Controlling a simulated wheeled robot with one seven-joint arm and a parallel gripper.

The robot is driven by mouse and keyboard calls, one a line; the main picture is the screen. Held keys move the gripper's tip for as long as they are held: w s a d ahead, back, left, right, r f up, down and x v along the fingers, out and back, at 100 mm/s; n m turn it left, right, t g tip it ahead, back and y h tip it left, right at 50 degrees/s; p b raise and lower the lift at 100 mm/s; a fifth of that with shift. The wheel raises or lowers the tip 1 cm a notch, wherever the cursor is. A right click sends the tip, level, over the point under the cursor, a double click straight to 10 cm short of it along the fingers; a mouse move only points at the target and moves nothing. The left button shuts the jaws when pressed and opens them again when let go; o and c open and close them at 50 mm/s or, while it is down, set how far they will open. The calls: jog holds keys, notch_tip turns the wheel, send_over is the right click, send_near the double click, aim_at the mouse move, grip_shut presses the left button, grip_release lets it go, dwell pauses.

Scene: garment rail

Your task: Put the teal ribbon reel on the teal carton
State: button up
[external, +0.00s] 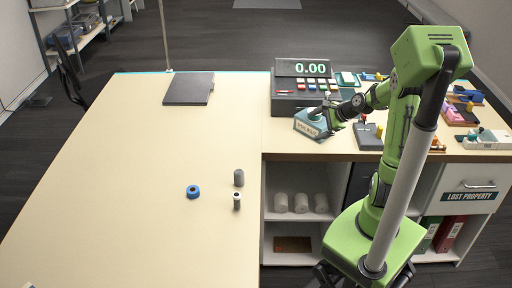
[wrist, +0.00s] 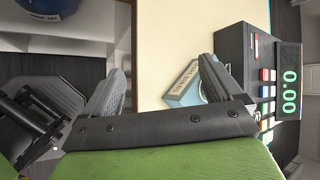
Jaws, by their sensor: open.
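A teal carton (external: 307,128) with a pale label stands on the counter, near its front edge and just in front of the register. My gripper (external: 327,115) is beside and partly over it, with its fingers apart. In the wrist view the carton (wrist: 183,88) shows beyond the right finger of my open gripper (wrist: 162,72), and nothing is held between the fingers. A blue ring-shaped reel (external: 193,191) lies on the cream table, far left of my gripper. I cannot make out a clearly teal reel; a small dark teal patch by the fingertips is too small to tell.
A register (external: 300,85) reading 0.00 stands behind the carton; it also shows in the wrist view (wrist: 255,85). A dark flat slab (external: 189,88) lies at the back. Coloured items crowd the right counter.

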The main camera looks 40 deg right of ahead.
jog(key=s+a+r+n+g+h, duration=0.15)
jog(key=s+a+r+n, duration=0.25)
jog(key=s+a+n, duration=0.45)
jog(key=s+a+r+n+g, duration=0.1)
jog(key=s+n, duration=0.5)
jog(key=n, duration=0.1)
jog(key=s+a+r+n+g, duration=0.1)
jog(key=s+a+r+n, duration=0.1)
jog(key=s+n, duration=0.4)
jog(key=shift+s+a+n, duration=0.2)
jog(key=shift+a+n, duration=0.1)
jog(key=shift+n, duration=0.45)
